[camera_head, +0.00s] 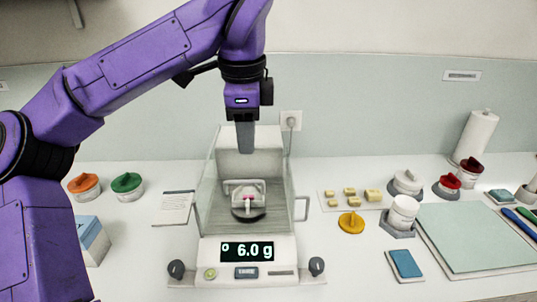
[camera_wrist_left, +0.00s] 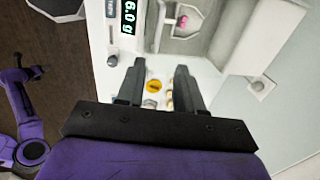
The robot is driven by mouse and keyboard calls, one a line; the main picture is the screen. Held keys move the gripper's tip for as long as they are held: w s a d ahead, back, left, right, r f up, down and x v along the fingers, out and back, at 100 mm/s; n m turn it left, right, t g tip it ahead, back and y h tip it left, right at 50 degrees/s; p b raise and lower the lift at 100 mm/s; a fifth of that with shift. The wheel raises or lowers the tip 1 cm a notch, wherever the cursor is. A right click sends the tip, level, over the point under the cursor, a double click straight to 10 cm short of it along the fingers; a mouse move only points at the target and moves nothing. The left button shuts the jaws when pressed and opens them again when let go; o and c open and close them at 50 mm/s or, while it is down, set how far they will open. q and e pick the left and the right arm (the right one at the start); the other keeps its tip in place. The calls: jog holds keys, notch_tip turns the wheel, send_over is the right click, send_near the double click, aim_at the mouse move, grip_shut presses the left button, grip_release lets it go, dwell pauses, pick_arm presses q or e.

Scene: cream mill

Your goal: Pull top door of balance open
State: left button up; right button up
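The balance (camera_head: 247,247) stands on the bench with its display reading 6.0 g. Its clear draft shield (camera_head: 208,187) rises behind the display. A white bracket-shaped handle (camera_head: 243,182) shows over the chamber, seemingly on the top door; the clear panel's edges are hard to make out. Below it a dish with a pink bit (camera_head: 248,198) sits on the pan; the pink bit also shows in the left wrist view (camera_wrist_left: 183,20). My left gripper (camera_head: 245,150) points down above the back of the balance, apart from the handle. Its fingers (camera_wrist_left: 160,68) are spread and empty. My right gripper is out of sight.
Side handles flank the shield, the right one (camera_head: 304,208) sticking out.

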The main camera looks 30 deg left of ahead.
pick_arm(q)
send_over(247, 181)
jog(key=s, duration=0.2)
notch_tip(247, 181, down, 6)
jog(key=w+f, duration=0.1)
jog(key=f, duration=0.1)
jog(key=w+f+p, duration=0.1)
jog(key=shift+w+d+f, duration=0.1)
jog(key=shift+w+f, duration=0.05)
jog(key=shift+f, duration=0.25)
jog(key=shift+s, duration=0.4)
jog(key=shift+w, duration=0.15)
grip_shut()
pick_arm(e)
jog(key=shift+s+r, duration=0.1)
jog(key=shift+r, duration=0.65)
